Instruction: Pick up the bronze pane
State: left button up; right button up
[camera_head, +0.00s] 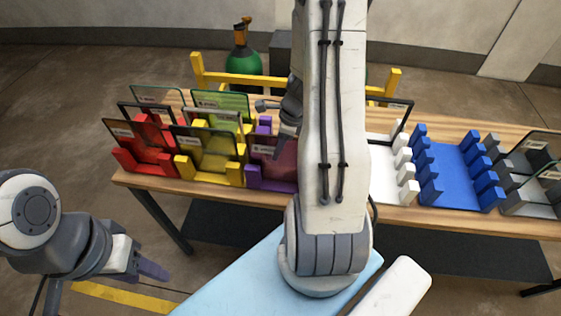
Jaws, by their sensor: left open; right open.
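Tinted, labelled panes stand upright in coloured racks on the wooden table. A dark-framed pane (117,128) with a brownish look stands at the front of the red rack (150,168). A similar dark-framed pane (207,146) stands at the front of the yellow rack (232,180). A purplish-brown pane (270,150) stands in the purple rack (262,185). I cannot tell for sure which is bronze. My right gripper (277,117) is open, close above the purple rack and partly hidden by my arm. My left gripper (148,268) is open and empty, low in front of the table.
A green-tinted pane (225,100) stands farther back. White (384,175), blue (455,170) and grey (532,200) racks fill the table's right side. A yellow rail (268,80) and green cylinder (243,62) stand behind. My arm hides the table's middle.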

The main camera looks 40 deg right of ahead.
grip_shut()
dwell(1.4)
